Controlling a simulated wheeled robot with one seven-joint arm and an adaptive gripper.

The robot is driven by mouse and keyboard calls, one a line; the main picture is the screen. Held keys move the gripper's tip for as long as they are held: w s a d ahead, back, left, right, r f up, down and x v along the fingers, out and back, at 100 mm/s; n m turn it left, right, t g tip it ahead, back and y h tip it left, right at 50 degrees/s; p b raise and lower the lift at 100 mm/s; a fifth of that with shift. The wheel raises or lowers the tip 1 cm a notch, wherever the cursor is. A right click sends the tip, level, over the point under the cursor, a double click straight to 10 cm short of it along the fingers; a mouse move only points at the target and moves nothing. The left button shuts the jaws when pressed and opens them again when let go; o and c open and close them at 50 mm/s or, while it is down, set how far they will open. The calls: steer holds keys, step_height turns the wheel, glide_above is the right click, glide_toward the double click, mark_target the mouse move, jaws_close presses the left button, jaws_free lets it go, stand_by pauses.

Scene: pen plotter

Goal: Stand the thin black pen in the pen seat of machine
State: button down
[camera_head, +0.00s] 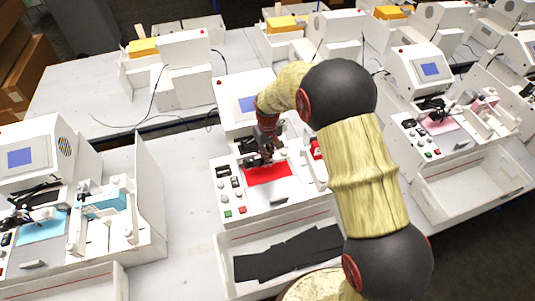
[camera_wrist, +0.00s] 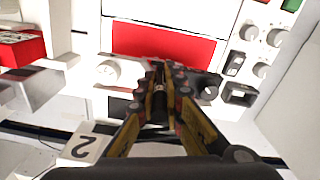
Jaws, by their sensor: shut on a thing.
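My gripper (camera_head: 267,154) reaches down over the middle plotter machine (camera_head: 230,90), just behind its red sheet (camera_head: 268,175). In the wrist view my gripper (camera_wrist: 160,80) has its fingertips close together, shut on a thin dark thing that looks like the black pen; the fingers hide most of it. The fingertips are at the edge of the red sheet (camera_wrist: 150,45), beside dark parts of the machine. The pen seat cannot be made out clearly behind the fingers, and I cannot tell whether the pen touches it.
White knobs (camera_wrist: 107,71) and a switch panel (camera_wrist: 236,65) flank the fingers. A red block (camera_wrist: 20,48) stands at the left in the wrist view. A white tray with black sheets (camera_head: 290,255) lies in front of the machine. Similar machines (camera_head: 30,160) stand on both sides.

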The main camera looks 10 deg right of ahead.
steer(key=shift+f, duration=0.35)
steer(key=c, duration=1.9)
jaws_free()
steer(key=shift+o, duration=0.4)
step_height(320, 180, up, 12)
steer(key=shift+s, duration=0.15)
steer(key=s+d+m+t+b, duration=0.1)
steer(key=s+d+b, duration=0.3)
steer(key=s, duration=0.6)
steer(key=s+d+m+t+b, duration=0.2)
steer(key=s+d+b, duration=0.2)
steer(key=s+b, duration=0.5)
steer(key=s+d+m+t+b, duration=0.2)
steer(key=s+d+b, duration=0.2)
steer(key=s, duration=0.8)
steer(key=b, duration=0.2)
steer(key=shift+s+d+r+b, duration=0.25)
steer(key=shift+s+r+b, duration=0.05)
steer(key=shift+s, duration=0.1)
